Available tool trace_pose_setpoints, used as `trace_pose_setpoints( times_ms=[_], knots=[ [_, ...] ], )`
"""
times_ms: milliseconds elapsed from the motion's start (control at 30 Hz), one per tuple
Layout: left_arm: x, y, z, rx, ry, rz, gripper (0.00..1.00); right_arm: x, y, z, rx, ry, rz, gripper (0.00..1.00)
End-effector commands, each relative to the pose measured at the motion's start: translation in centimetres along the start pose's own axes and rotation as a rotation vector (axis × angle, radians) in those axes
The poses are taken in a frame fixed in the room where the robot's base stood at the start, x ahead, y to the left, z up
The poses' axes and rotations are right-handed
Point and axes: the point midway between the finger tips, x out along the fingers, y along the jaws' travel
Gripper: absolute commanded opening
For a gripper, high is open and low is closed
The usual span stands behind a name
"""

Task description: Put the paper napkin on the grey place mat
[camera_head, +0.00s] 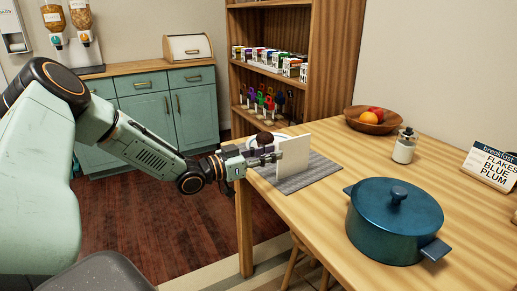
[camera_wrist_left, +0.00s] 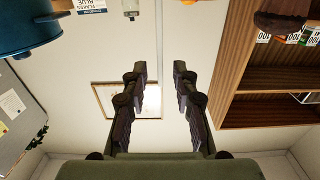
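The paper napkin (camera_head: 297,165) is a thin white square standing upright, its lower edge appearing to meet the grey place mat (camera_head: 318,171) near the table's left end. My left gripper (camera_head: 276,154) reaches in from the left at the napkin's upper part, one finger crossing in front of it. In the left wrist view the two fingers (camera_wrist_left: 160,90) stand apart, with a thin pale line between them that may be the napkin edge-on. I see no finger pressed on it. My right gripper is not in view.
A plate with a dark muffin (camera_head: 264,138) stands behind the gripper, partly hidden. A blue pot (camera_head: 394,225) stands at the front right. A wooden shelf (camera_head: 337,70) rises behind.

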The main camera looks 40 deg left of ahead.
Motion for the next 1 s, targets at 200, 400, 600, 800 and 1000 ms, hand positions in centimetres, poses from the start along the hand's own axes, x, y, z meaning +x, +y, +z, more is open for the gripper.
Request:
trace_pose_setpoints(
  times_ms=[200,400,600,800,1000],
  knots=[
    [-2.2,-0.1,-0.3,-0.003,0.001,-0.002,0.28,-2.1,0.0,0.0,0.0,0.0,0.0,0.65],
    [-3.0,0.0,-0.1,-0.001,0.001,0.0,0.28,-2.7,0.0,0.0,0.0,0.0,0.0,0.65],
    [-3.1,0.0,0.0,0.0,0.0,0.001,0.28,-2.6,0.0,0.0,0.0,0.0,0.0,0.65],
    [-3.1,0.0,0.0,0.0,0.0,0.001,0.28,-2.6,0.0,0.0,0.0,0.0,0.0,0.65],
    [-3.1,0.0,0.0,0.0,0.0,0.001,0.28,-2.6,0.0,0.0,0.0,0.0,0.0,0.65]
  ],
)
